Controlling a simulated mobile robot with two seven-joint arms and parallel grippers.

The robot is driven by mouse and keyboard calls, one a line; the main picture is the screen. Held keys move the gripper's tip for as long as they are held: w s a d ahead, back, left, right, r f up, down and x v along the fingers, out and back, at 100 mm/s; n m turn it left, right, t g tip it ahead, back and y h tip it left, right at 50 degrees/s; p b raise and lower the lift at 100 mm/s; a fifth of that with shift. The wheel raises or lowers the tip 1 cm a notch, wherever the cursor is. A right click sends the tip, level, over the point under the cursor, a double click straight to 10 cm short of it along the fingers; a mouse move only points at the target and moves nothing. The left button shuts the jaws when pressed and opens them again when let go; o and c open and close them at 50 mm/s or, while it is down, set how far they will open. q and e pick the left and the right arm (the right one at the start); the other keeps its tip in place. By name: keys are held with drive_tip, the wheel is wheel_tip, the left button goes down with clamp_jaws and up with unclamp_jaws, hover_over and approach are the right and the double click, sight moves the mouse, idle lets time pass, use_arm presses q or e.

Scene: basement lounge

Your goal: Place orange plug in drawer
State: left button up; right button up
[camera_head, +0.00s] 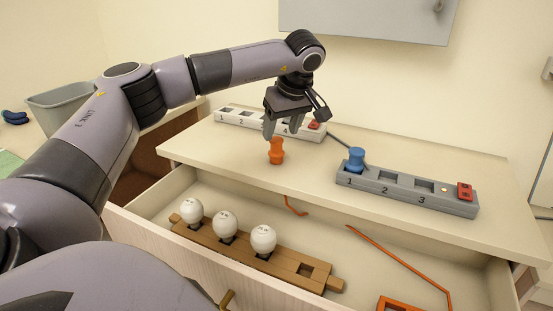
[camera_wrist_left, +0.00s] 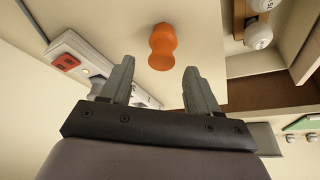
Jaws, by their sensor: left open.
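The orange plug (camera_head: 277,150) stands upright on the cream dresser top, near its front edge. My left gripper (camera_head: 282,130) is open just above and behind the plug in the head view. In the left wrist view the plug (camera_wrist_left: 162,47) lies beyond the two spread fingertips (camera_wrist_left: 160,75), with nothing between the fingers. The drawer (camera_head: 325,215) below the top is pulled open. It holds a wooden rack (camera_head: 290,265) with white ball-shaped pieces and some orange items. My right gripper is not in view.
A grey power strip (camera_head: 405,190) with a blue plug (camera_head: 355,160) in slot 1 sits to the right on the top. A white power strip (camera_head: 240,121) lies behind my gripper. A grey bin (camera_head: 75,100) stands at left. The drawer floor has bare space at centre right.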

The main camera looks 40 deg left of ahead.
sight(277, 140)
use_arm(q)
drive_tip(key=x, duration=0.5)
drive_tip(key=shift+s, duration=0.15)
drive_tip(key=c, duration=0.9)
drive_tip(key=shift+r, duration=0.1)
drive_tip(key=shift+c, duration=0.6)
